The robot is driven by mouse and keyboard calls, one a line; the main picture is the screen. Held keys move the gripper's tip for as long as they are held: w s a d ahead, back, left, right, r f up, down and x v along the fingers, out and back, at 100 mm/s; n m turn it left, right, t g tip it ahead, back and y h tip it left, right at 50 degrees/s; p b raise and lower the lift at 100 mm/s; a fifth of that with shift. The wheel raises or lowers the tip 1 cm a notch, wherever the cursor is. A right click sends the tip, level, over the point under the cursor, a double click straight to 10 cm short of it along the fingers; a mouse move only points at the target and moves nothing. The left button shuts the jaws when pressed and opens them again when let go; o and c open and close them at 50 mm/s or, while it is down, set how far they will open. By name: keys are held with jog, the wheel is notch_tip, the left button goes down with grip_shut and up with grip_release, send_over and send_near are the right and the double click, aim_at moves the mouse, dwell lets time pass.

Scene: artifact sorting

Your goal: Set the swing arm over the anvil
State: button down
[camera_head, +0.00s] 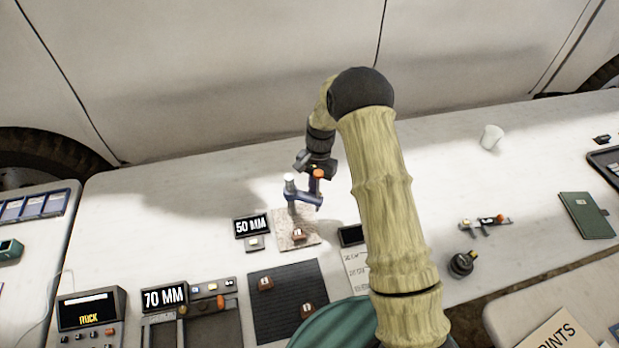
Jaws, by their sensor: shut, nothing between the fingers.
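A small stand with a blue swing arm (308,204) and a white-capped post (290,182) stands at the back of a pale speckled slab (286,238). The arm reaches right from the post, and an orange knob (319,173) shows near its right end. A small brown block (298,234) sits on the slab, in front of the swing arm. I cannot tell which part is the anvil. My gripper (314,176) points down, shut and empty, close by the knob and the right end of the swing arm. Contact with it cannot be told.
A "50 MM" display (252,225) stands left of the slab. A dark mat (262,318) with two brown blocks lies in front. A "70 MM" display (165,297) and a gauge are front left. A white cup (491,138) stands back right, with free table around it.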

aim_at(311, 198)
jog(key=s+m, duration=0.1)
jog(key=m, duration=0.1)
jog(key=shift+s+m+y, duration=0.3)
jog(key=shift+s+m, duration=0.1)
jog(key=m, duration=0.1)
jog(key=s+m+t, duration=0.1)
jog(key=shift+s+a+m+p, duration=0.3)
jog(key=shift+m, duration=0.1)
jog(key=shift+s+a+m+t+y+p, duration=0.1)
jog(key=shift+s+a+m+t+y, duration=0.2)
jog(key=shift+m, duration=0.55)
jog(key=shift+s+a+m+t+y+p, duration=0.15)
jog(key=shift+s+a+m, duration=0.25)
jog(key=shift+m, duration=0.5)
jog(key=shift+s+a+m+t+y+p, duration=0.2)
jog(key=shift+s+m, duration=0.25)
jog(key=shift+m, duration=0.4)
jog(key=shift+a, duration=0.1)
